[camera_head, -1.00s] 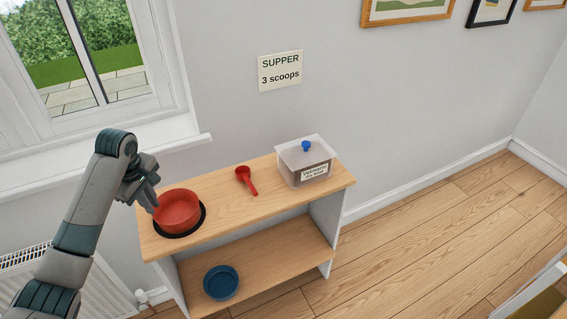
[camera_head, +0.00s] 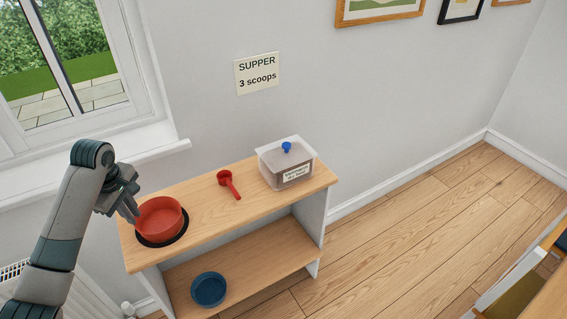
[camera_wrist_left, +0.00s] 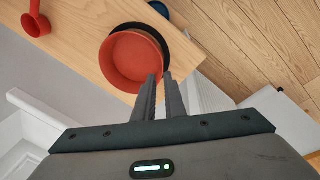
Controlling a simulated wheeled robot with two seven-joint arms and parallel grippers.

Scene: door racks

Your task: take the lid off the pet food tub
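The pet food tub (camera_head: 278,175) is a clear box with brown contents and a white label. It stands at the right end of the wooden shelf top. Its pale lid (camera_head: 270,152) with a blue knob (camera_head: 286,147) is on it. My left gripper (camera_head: 134,213) is at the left rim of a red bowl (camera_head: 160,213), well left of the tub. In the left wrist view its narrow-set fingers (camera_wrist_left: 160,76) straddle the wall of the red bowl (camera_wrist_left: 128,62) and look shut on it. My right gripper is not in view.
The bowl is over a black round mat (camera_head: 176,236). A red scoop (camera_head: 228,184) lies between bowl and tub. A blue bowl (camera_head: 208,289) is on the lower shelf. A sign (camera_head: 257,74) reads "SUPPER 3 scoops". Wooden furniture (camera_head: 540,285) is at lower right.

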